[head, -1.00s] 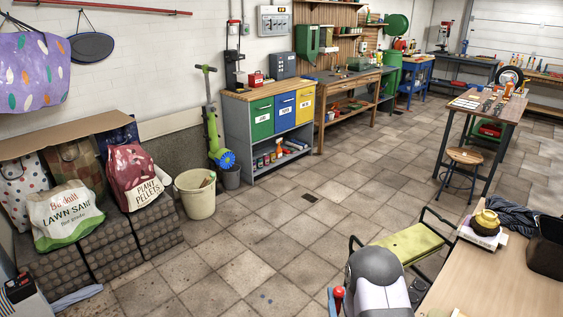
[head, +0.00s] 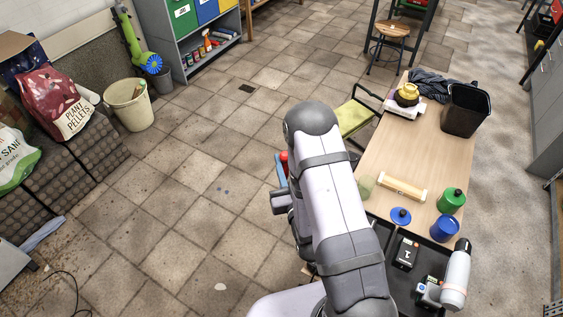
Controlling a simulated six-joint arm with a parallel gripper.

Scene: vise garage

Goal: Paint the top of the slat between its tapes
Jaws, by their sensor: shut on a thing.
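The slat (head: 402,189), a pale cream bar with darker bands near its ends, lies on the wooden table (head: 428,160) in the head view. My gripper (head: 282,176) is partly hidden behind my arm, left of the table and apart from the slat. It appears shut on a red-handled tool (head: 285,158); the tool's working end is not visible. A green jar (head: 452,201) and a blue jar (head: 443,230) stand right of and nearer than the slat. A round blue lid-like piece (head: 401,215) lies near them. The slat's top looks pale, without visible paint.
A pale green cup-like thing (head: 366,186) stands by the slat's left end. A black bin (head: 466,110) and a yellow-and-black object (head: 407,94) stand at the table's far end. A dark tray (head: 378,232) lies at the near end. A green seat (head: 352,117) stands left of the table.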

